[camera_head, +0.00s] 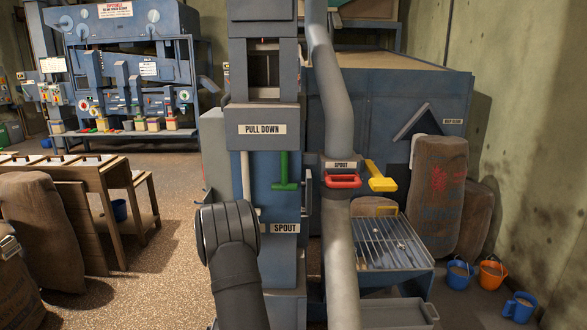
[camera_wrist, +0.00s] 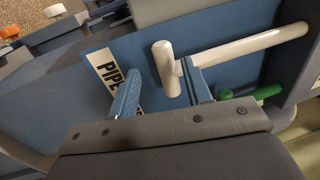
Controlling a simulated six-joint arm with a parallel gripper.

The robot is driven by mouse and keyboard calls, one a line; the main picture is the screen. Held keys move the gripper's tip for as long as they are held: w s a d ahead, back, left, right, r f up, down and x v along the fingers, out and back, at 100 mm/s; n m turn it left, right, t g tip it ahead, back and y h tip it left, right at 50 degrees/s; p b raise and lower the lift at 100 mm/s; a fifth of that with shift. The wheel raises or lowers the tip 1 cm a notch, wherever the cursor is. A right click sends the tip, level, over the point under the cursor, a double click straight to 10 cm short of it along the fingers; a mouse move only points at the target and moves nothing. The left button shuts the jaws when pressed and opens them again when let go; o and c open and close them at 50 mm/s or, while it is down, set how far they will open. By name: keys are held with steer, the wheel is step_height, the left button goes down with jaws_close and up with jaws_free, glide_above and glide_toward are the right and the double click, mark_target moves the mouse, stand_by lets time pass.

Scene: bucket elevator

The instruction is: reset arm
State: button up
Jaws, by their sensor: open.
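My gripper (camera_wrist: 161,68) is open in the wrist view, its two blue fingers apart. The white T-shaped handle (camera_wrist: 240,50) has its crossbar at the fingertips, between them in the picture; I cannot tell whether they touch. A green handle (camera_wrist: 267,92) lies to the right of the fingers. In the head view my dark arm (camera_head: 232,255) reaches up in front of the blue elevator housing (camera_head: 262,180), and my gripper is hidden behind it. The white handle (camera_head: 246,175) and the green handle (camera_head: 285,172) hang below the "PULL DOWN" label (camera_head: 263,129).
Right of the housing are a red handle (camera_head: 343,181), a yellow handle (camera_head: 381,177), a grey pipe (camera_head: 338,235) and a metal grate (camera_head: 375,243). Sacks (camera_head: 437,195) and buckets (camera_head: 493,273) stand at the right. A wooden bench (camera_head: 92,190) is at the left, with open floor behind it.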

steer(key=shift+w+r, duration=0.2)
steer(key=shift+w, duration=0.85)
steer(key=shift+w+r, duration=0.25)
steer(key=shift+w, duration=0.75)
steer(key=shift+w+r, duration=0.2)
steer(key=shift+w, duration=0.85)
steer(key=shift+s, duration=0.1)
steer(key=s+f, duration=0.1)
steer(key=s, duration=0.7)
steer(key=s+f, duration=0.2)
steer(key=s, duration=0.6)
steer(key=shift+s+f, duration=0.3)
steer(key=shift+s, duration=0.1)
steer(key=shift+w, duration=0.1)
